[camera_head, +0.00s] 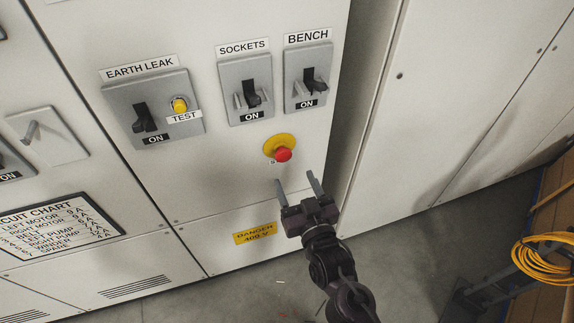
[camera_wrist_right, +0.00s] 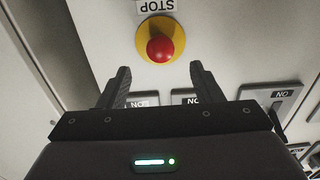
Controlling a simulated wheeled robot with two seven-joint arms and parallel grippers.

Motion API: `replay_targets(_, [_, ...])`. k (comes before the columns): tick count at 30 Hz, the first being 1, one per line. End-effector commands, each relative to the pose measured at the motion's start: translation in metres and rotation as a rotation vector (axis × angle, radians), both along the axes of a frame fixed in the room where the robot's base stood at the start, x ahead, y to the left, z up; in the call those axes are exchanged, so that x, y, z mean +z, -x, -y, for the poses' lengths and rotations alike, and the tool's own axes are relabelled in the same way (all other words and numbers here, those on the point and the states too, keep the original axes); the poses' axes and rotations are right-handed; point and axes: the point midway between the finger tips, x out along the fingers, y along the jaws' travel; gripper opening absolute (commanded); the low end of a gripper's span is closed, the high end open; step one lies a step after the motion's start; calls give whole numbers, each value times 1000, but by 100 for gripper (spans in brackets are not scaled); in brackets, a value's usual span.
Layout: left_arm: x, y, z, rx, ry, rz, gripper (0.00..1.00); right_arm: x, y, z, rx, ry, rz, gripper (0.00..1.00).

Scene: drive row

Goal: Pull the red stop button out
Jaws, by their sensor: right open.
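The red stop button (camera_head: 283,155) sits on a round yellow plate (camera_head: 270,144) on the white cabinet front, below the SOCKETS and BENCH switches. My right gripper (camera_head: 297,185) is open and empty, just below the button in the head view and apart from it. In the right wrist view the red button (camera_wrist_right: 160,48) and its yellow plate (camera_wrist_right: 144,40) lie beyond the open fingertips (camera_wrist_right: 160,70), roughly centred between them. A STOP label (camera_wrist_right: 156,6) shows at the top there. My left gripper is not in view.
The SOCKETS switch (camera_head: 248,92), BENCH switch (camera_head: 307,80) and EARTH LEAK unit (camera_head: 150,110) with its yellow test button (camera_head: 180,105) stick out above. A yellow DANGER label (camera_head: 255,233) is lower down. A yellow coiled cable (camera_head: 545,258) lies at the right. Floor is visible below.

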Motion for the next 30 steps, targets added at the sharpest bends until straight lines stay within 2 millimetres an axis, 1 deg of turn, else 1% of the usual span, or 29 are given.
replay_targets(1, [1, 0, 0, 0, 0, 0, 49, 3, -5, -2, -1, -2, 6, 59])
replay_targets(4, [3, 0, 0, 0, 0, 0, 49, 4, -19, -6, -1, -3, 5, 59])
replay_targets(9, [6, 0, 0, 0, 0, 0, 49, 3, -46, -15, -1, -2, 3, 59])
replay_targets(13, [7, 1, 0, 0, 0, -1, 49, 2, -62, -20, 0, -1, 1, 59])
replay_targets(18, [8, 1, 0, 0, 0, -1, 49, 2, -71, -23, 0, -1, 1, 59])
replay_targets(25, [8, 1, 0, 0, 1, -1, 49, 1, -72, -23, 0, -1, 0, 59])
replay_targets(26, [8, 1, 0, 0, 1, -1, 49, 1, -72, -23, 0, -1, 0, 58])
replay_targets(30, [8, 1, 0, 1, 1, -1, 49, 1, -72, -23, 0, -1, 0, 40])
